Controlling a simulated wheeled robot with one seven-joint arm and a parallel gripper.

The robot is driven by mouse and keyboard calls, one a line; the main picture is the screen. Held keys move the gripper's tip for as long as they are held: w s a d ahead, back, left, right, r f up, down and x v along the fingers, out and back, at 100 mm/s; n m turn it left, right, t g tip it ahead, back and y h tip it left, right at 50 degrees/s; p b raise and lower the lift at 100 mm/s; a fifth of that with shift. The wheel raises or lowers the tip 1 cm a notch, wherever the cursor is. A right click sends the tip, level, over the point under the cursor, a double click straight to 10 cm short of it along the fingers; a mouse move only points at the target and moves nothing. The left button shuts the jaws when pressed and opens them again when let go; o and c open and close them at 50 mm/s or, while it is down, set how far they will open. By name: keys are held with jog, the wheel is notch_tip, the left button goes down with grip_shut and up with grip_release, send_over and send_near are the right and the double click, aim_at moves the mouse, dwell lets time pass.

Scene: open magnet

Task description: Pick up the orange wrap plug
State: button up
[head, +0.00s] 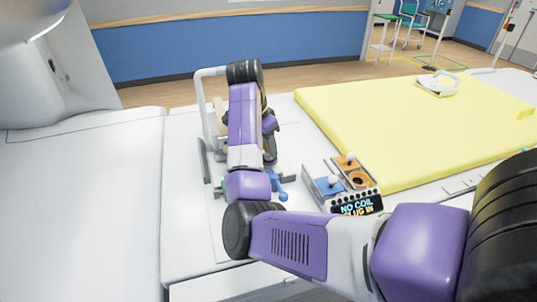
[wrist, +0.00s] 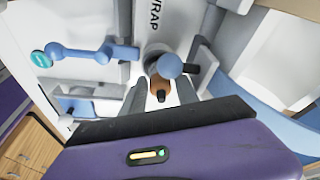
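In the wrist view, an orange-brown piece (wrist: 160,86), likely the orange wrap plug, shows between the two fingers of my gripper (wrist: 160,98). The fingers look spread, with a gap on both sides of it. A blue ball-shaped knob (wrist: 170,65) with a dark stub overlaps its top edge. A grey ring lies just beyond, near the printed word WRAP (wrist: 154,15). I cannot tell the height between the fingertips and the plug. In the head view, my arm hides the gripper tips and the plug.
A blue jointed handle (wrist: 95,53) lies left of the fingers. Grey brackets (wrist: 205,55) stand close on the right. In the head view, a socket box (head: 328,187) with a display reading NO COIL PLUG IN stands right of my arm. A yellow pad (head: 400,125) lies beyond.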

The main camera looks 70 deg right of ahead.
jog(key=shift+x, duration=1)
grip_shut()
jog(key=shift+r, duration=0.15)
